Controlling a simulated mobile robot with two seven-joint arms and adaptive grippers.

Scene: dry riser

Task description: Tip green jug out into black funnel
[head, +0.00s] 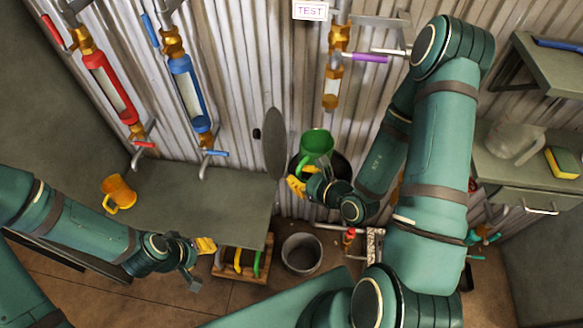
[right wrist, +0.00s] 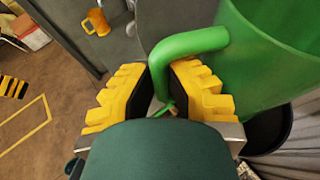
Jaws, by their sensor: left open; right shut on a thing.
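The green jug (head: 316,145) is in front of the corrugated wall in the head view. Its mouth faces the camera; I cannot tell its exact tilt. My right gripper (head: 302,178) is shut on its handle, which shows between the yellow fingers in the right wrist view (right wrist: 187,44). A round black opening (head: 340,168), apparently the black funnel, shows behind and below the jug, partly hidden by jug and arm. A black rim also shows below the jug in the right wrist view (right wrist: 268,132). My left gripper (head: 203,264) is open and empty beside the bench's front edge.
An orange jug (head: 118,193) stands on the grey bench (head: 190,205). A grey oval plate (head: 275,143) rises left of the green jug. A grey bucket (head: 301,254) stands on the floor. Red (head: 108,88) and blue (head: 190,92) tubes line the wall. A clear jug (head: 515,142) stands right.

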